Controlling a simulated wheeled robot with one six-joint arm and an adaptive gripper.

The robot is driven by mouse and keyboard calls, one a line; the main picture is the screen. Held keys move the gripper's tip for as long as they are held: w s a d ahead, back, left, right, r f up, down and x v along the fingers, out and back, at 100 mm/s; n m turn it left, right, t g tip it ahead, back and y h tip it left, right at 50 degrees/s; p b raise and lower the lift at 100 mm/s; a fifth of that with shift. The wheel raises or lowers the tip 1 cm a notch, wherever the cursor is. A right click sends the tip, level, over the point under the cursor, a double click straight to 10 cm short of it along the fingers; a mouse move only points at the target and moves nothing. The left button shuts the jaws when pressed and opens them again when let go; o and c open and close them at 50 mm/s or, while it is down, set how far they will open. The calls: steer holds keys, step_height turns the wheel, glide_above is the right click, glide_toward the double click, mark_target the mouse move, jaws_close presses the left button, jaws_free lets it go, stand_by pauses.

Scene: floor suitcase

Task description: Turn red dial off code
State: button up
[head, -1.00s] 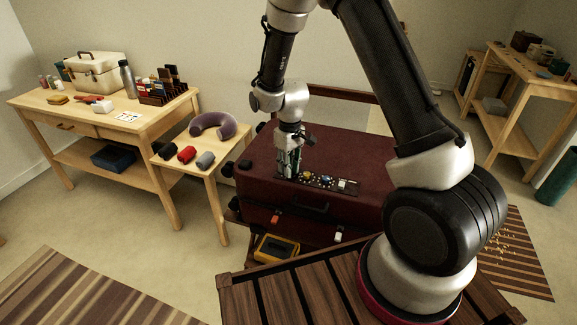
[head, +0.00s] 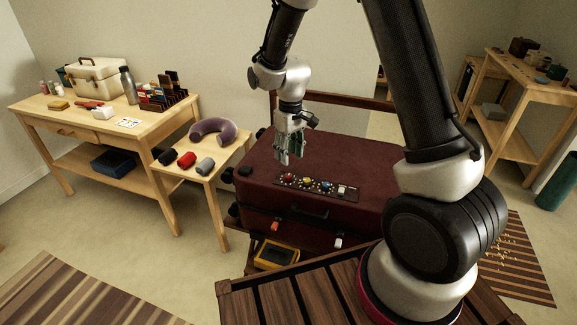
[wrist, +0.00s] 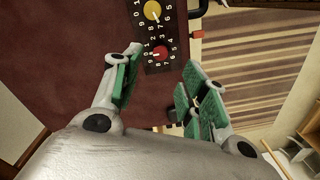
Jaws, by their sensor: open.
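The red dial (head: 288,178) is the leftmost on the dark lock panel (head: 319,189) on top of the maroon suitcase (head: 365,160). In the wrist view the red dial (wrist: 160,53) shows beyond my fingertips, with white digits around it. The yellow dial (head: 307,182) sits beside it and also shows in the wrist view (wrist: 152,10). A blue dial (head: 326,187) is farther right. My gripper (head: 289,158) is open and empty above the suitcase, behind the red dial and apart from it. Its green-padded fingers (wrist: 157,84) are spread. The red dial's exact setting is too small to read surely.
A workbench with a cream case (head: 97,77) stands at left. An orange latch (head: 274,226) is on the suitcase front. A yellow-rimmed box (head: 276,257) lies below.

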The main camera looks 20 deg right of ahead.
step_height(320, 180, up, 4)
steer(key=shift+r, duration=0.15)
stand_by(0.3)
steer(key=s+d+r+m+t, duration=0.1)
steer(key=s+d+r, duration=0.3)
steer(key=s, duration=0.5)
steer(key=s+d+r+m+t, duration=0.2)
steer(key=s+d+r, duration=0.3)
steer(key=s+r, duration=0.4)
steer(key=s+d+r+m+t, duration=0.1)
steer(key=s+d+r+m, duration=0.1)
steer(key=s+d+r, duration=0.3)
steer(key=shift+s+d+r+t, duration=0.3)
steer(key=shift+s+r, duration=0.95)
steer(key=shift+s, duration=0.65)
